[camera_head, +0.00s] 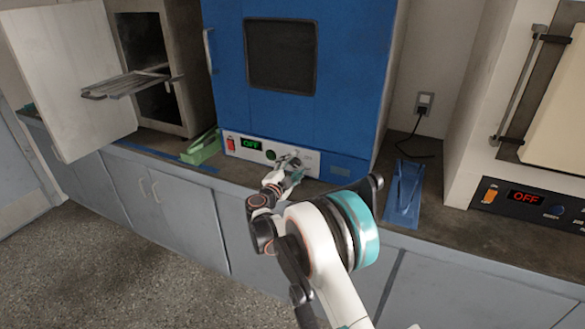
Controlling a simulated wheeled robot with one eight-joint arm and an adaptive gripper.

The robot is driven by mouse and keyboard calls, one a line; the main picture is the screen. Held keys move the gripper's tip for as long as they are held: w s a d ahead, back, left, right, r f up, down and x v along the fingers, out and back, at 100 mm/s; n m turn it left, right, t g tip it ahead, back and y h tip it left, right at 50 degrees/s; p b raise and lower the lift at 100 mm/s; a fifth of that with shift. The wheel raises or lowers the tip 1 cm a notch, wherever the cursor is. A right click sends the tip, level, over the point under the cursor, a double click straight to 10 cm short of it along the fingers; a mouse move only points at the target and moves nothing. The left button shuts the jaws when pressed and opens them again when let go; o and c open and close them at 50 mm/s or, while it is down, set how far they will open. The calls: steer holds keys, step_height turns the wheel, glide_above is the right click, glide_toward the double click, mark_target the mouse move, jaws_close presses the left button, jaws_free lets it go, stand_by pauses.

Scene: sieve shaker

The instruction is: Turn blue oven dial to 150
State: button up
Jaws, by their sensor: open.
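The blue oven (340,95) stands on the counter with its door shut. Its white control panel (308,165) runs along the bottom, with a red switch (230,145) at left and a green display (251,144) reading OFF. A dark green round knob (271,155) sits right of the display. My gripper (287,163) is open in front of the panel, just right of this knob. It covers part of the panel, so any dial behind it and its setting are hidden. I cannot tell whether the fingers touch anything.
At left, an oven (185,110) has its door (65,80) open and a rack (128,84) sticking out. A green holder (202,148) and a blue holder (403,190) lie on the counter. At right, a white oven (500,170) shows a red OFF display. An outlet (424,103) has a black cord.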

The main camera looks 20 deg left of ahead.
steer(key=s+a, duration=0.1)
steer(key=s, duration=1.1)
steer(key=shift+r, duration=0.1)
